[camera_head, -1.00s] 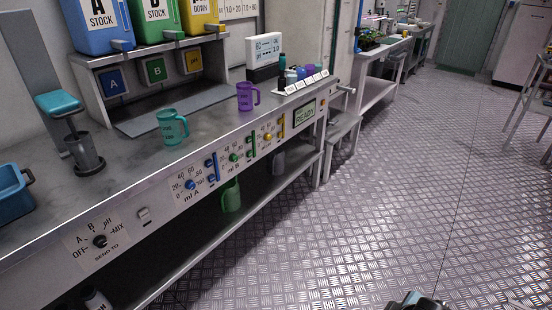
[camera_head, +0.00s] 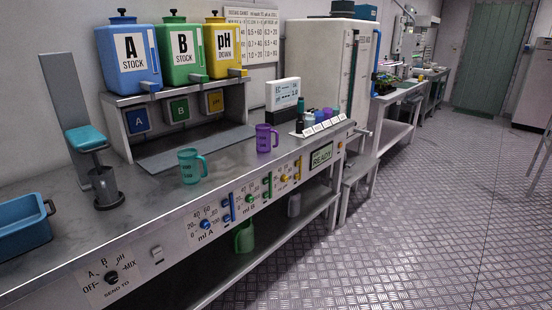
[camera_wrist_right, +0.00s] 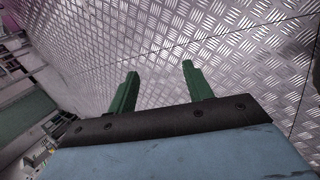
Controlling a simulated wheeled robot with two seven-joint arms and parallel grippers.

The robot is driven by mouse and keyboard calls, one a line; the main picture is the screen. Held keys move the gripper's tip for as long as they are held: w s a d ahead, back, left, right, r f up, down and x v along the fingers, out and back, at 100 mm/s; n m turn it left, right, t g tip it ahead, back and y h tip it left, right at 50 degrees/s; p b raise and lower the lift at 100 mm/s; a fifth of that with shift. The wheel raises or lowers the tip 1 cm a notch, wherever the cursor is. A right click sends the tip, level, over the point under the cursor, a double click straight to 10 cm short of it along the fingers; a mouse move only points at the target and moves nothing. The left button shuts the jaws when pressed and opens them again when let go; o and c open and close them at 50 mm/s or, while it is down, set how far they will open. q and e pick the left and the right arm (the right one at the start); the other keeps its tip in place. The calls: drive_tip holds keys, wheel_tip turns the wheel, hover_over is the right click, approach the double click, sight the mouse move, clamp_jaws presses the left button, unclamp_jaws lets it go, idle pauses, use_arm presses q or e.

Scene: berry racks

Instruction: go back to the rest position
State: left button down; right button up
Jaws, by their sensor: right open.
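My right gripper (camera_wrist_right: 158,88) shows in the right wrist view with its two green fingers spread apart. It is open and empty, above bare metal floor. Neither of my grippers shows in the head view now. My left gripper is in no frame.
A steel bench (camera_head: 130,228) runs along the left wall. On it stand a teal mug (camera_head: 190,168), a purple mug (camera_head: 266,139), a blue bin (camera_head: 22,227) and a small meter (camera_head: 282,94). The tread-plate floor (camera_head: 420,220) at right is clear.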

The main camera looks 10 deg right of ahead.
drive_tip(key=s+a+f+y, duration=0.1)
drive_tip(key=a+f, duration=0.2)
drive_tip(key=a, duration=0.6)
drive_tip(key=s+a+f+m+y, duration=0.1)
drive_tip(key=s+a+f+y, duration=0.1)
drive_tip(key=a, duration=0.8)
drive_tip(key=s+a+f+m+y, duration=0.1)
drive_tip(key=a+f, duration=0.4)
drive_tip(key=a, duration=0.5)
drive_tip(key=shift+s+g, duration=0.4)
drive_tip(key=shift+s, duration=0.2)
